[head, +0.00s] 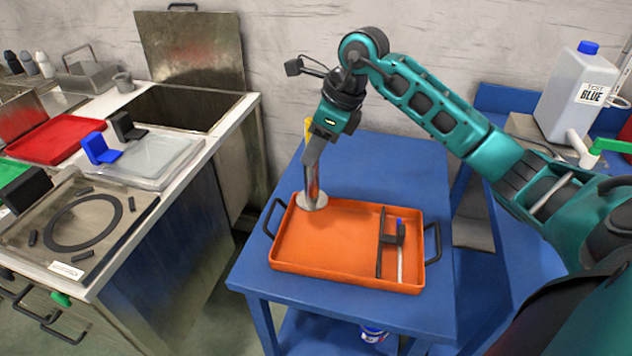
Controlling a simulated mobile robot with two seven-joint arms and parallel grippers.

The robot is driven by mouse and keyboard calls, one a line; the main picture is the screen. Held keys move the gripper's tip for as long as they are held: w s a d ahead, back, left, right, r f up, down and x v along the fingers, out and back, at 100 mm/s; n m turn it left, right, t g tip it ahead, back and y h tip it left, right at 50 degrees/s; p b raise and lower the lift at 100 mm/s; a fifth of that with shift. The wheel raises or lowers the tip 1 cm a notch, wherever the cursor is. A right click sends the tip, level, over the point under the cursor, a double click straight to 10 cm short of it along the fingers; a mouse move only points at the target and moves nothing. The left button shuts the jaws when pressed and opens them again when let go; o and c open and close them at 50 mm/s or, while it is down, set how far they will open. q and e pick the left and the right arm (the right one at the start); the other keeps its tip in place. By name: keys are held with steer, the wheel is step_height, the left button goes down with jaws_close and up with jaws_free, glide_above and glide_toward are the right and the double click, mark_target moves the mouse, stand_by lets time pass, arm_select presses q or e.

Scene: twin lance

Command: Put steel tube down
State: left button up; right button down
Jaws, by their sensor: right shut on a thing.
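My right gripper (314,160) points down over the far left corner of the orange tray (320,243). It is shut on the steel tube (312,190), a shiny upright piece with a wide round flange (313,203) at its lower end. The flange is at the tray's far left corner; I cannot tell whether it touches the tray floor. The gripper hides the tube's upper part. My left gripper is not in view.
The tray has black handles and sits on a blue table (400,165). Its right part holds a dark divider (380,243) and a blue-tipped tool (400,240); its middle is clear. A cluttered workbench (205,150) stands left. A white jug (575,95) stands at right.

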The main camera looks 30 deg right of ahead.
mark_target(315, 179)
step_height(315, 179, down, 3)
steer(key=shift+f, duration=0.5)
arm_select(q)
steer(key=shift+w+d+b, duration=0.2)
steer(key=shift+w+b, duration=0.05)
steer(key=shift+b, duration=0.05)
arm_select(e)
steer(key=shift+f, duration=2)
steer(key=c, duration=1.3)
jaws_free()
steer(key=shift+f, duration=0.15)
steer(key=o, duration=0.5)
steer(key=shift+c, duration=0.2)
